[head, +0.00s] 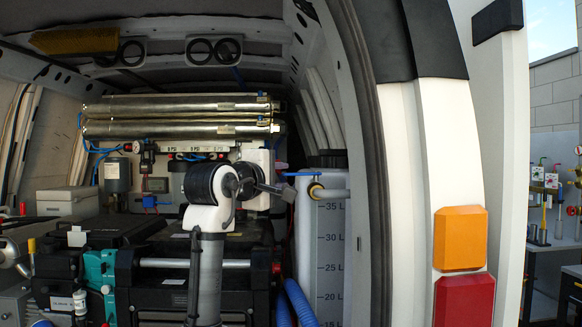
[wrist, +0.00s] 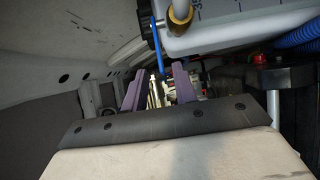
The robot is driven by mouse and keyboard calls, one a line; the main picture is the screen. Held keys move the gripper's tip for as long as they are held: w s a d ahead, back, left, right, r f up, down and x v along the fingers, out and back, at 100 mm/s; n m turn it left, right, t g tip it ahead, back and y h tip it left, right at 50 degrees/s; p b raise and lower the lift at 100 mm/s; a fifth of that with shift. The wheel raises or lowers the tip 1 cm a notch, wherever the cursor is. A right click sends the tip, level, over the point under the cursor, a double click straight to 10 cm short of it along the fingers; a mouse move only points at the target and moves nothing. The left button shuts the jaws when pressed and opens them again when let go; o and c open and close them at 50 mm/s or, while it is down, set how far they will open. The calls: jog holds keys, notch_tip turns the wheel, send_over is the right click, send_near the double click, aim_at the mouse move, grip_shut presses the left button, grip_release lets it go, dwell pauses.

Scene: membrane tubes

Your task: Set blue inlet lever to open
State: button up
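The blue inlet lever (head: 300,173) is a thin, flat bar beside the brass fitting (head: 315,190) at the white tank's upper left in the head view. It lies roughly level there. In the wrist view the blue lever (wrist: 158,48) hangs beside the brass fitting (wrist: 180,20), just beyond my fingertips. My gripper (wrist: 158,80) shows two purple fingers set apart, with nothing seen held between them. In the head view my gripper (head: 287,192) is small and dark, just left of the brass fitting and slightly below the lever. Whether it touches the lever I cannot tell.
The white tank (head: 328,250) with litre marks stands by the van's door pillar (head: 408,170). Silver membrane tubes (head: 180,107) lie across the back. Black cases (head: 150,290) fill the lower left. Blue corrugated hose (head: 300,303) runs below, left of the tank.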

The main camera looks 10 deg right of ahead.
aim_at(291, 175)
jog(key=p+x, duration=0.2)
jog(key=x, duration=0.5)
grip_shut()
